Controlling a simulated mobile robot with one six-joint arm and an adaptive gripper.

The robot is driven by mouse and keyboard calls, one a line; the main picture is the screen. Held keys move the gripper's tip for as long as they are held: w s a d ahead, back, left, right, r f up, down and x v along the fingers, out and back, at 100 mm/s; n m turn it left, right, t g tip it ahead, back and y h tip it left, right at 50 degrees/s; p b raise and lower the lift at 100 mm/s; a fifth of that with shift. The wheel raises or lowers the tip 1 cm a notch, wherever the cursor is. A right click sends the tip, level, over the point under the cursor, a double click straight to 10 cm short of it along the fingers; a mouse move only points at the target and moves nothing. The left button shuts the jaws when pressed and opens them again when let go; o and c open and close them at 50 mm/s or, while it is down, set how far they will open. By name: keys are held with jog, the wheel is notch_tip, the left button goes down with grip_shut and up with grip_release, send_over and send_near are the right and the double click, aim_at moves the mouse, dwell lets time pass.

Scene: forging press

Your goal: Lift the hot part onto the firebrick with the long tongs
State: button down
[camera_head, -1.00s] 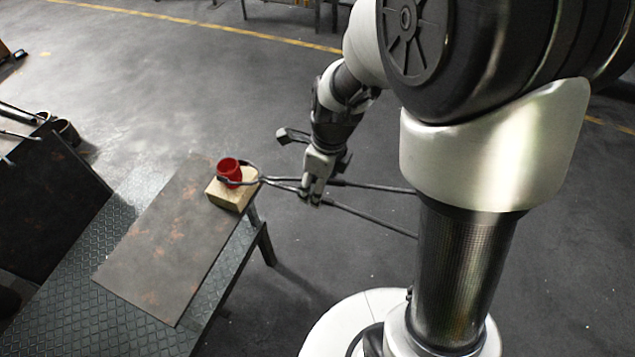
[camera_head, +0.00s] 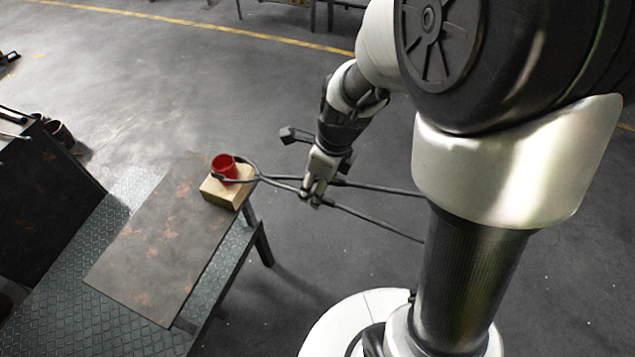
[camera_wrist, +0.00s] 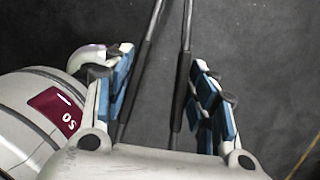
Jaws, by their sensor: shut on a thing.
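The hot part, a small red cup-like piece (camera_head: 222,166), sits upright on the tan firebrick (camera_head: 226,194). The long dark tongs (camera_head: 375,221) reach leftward from my gripper (camera_head: 311,200), with their jaws around or beside the red part. Whether the jaws touch it is too small to tell. My gripper is shut on the tongs, right of the firebrick and beyond the table edge. In the wrist view the two tong handles (camera_wrist: 183,80) run between my blue-padded fingers.
The firebrick stands at the right corner of a rust-stained plate (camera_head: 150,255) on a tread-plate table (camera_head: 75,290). A dark slab (camera_head: 45,185) and a cylindrical piece (camera_head: 59,132) are at the left.

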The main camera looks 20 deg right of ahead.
jog(key=shift+w+a+r+p, duration=0.1)
jog(key=shift+w+a+p, duration=0.25)
jog(key=shift+w+p, duration=0.1)
dwell(0.7)
jog(key=shift+s, duration=0.15)
dwell(0.8)
jog(key=c, duration=1.1)
grip_release()
jog(key=shift+r+p, duration=0.2)
jog(key=shift+p, duration=0.3)
jog(key=shift+r+p, duration=2.1)
jog(key=shift+p, duration=0.15)
jog(key=shift+o, duration=0.3)
grip_shut()
